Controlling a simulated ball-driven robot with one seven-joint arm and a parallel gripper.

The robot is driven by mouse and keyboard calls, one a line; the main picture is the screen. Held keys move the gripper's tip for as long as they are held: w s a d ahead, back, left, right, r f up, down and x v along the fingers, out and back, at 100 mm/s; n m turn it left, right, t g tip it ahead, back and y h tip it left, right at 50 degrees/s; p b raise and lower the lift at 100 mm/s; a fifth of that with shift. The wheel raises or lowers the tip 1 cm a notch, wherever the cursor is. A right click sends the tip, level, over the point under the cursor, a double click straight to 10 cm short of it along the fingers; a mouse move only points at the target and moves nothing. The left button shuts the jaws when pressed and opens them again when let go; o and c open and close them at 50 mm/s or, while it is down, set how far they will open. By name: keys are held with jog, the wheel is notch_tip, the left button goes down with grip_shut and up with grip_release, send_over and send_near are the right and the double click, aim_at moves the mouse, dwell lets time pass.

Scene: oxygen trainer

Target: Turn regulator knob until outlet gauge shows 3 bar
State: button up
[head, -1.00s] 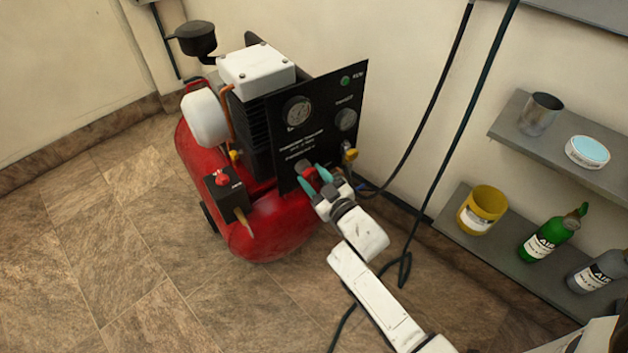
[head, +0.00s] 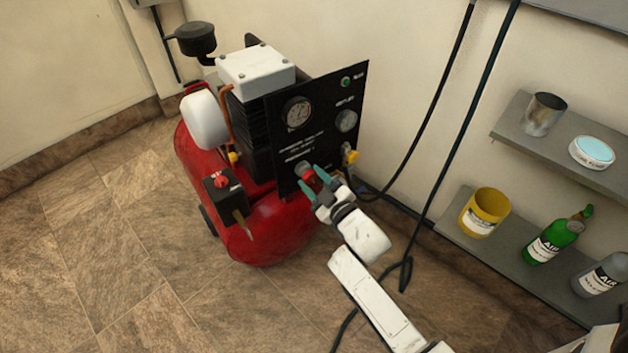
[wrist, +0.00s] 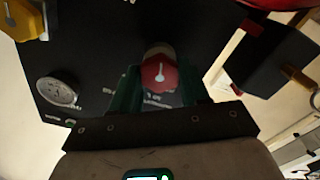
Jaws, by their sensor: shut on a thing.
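The regulator knob (head: 307,177) is red and sits low on the black panel (head: 283,150) of the compressor. In the wrist view, the knob (wrist: 159,76) shows a pale pointer mark on its face. My gripper (head: 313,183) has its teal fingers on either side of the knob; the wrist view shows the gripper (wrist: 158,84) shut on it. The outlet gauge (head: 346,120) is at the panel's upper right and also shows in the wrist view (wrist: 58,92). Its reading is too small to tell. A larger gauge (head: 298,113) is at the panel's upper left.
A yellow valve (head: 351,157) is close to the right of the knob. The red tank (head: 275,230) lies below the panel. Dark hoses (head: 440,165) hang at the right. Shelves (head: 470,230) with a yellow cup and bottles stand further right. Floor at left is clear.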

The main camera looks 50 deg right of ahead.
jog(key=o, duration=1.1)
jog(key=shift+c, duration=0.2)
jog(key=shift+s, duration=0.1)
jog(key=p+v, duration=0.1)
jog(key=v, duration=0.9)
jog(key=shift+s, duration=0.3)
jog(key=shift+a, duration=0.1)
